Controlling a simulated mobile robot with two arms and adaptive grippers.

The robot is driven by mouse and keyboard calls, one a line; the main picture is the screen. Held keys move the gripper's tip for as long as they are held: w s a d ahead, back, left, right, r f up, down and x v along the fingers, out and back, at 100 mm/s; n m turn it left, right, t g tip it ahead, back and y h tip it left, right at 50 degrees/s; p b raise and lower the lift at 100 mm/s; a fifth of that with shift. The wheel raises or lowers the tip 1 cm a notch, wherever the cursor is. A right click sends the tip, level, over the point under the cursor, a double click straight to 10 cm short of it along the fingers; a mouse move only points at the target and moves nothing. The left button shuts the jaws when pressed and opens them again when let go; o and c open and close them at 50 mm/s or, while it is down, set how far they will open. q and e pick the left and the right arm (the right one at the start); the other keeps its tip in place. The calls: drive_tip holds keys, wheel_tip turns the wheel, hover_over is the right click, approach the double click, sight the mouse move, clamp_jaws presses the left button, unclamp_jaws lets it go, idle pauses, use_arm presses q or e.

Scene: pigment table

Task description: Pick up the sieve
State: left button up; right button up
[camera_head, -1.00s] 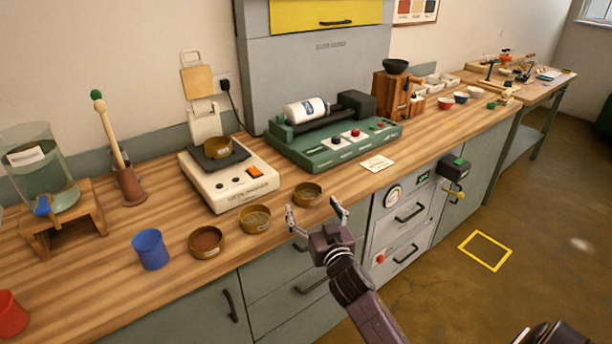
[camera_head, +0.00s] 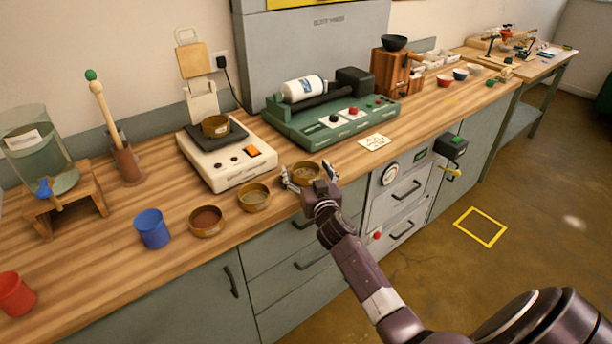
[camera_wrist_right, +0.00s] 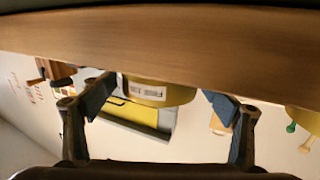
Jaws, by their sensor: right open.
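A small round brass-coloured sieve (camera_head: 308,169) stands upright near the counter's front edge. My right gripper (camera_head: 308,177) is open, with one finger on each side of it. In the right wrist view, the sieve (camera_wrist_right: 170,97) with a white label sits between the two spread fingers, with a gap on either side. Similar brass pans stand to its left, one nearly empty-looking (camera_head: 254,199) and one with reddish-brown contents (camera_head: 206,222). Another (camera_head: 215,126) sits on the white machine. My left gripper is out of view.
The wooden counter (camera_head: 340,153) carries a white machine (camera_head: 228,164), a green roller machine (camera_head: 330,125), a small card (camera_head: 375,142), a blue cup (camera_head: 151,229) and a red cup (camera_head: 15,294). A glass jar (camera_head: 35,150) stands on a wooden stand at left.

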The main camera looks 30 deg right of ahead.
drive_tip(key=c, duration=1.3)
drive_tip(key=shift+r, duration=0.1)
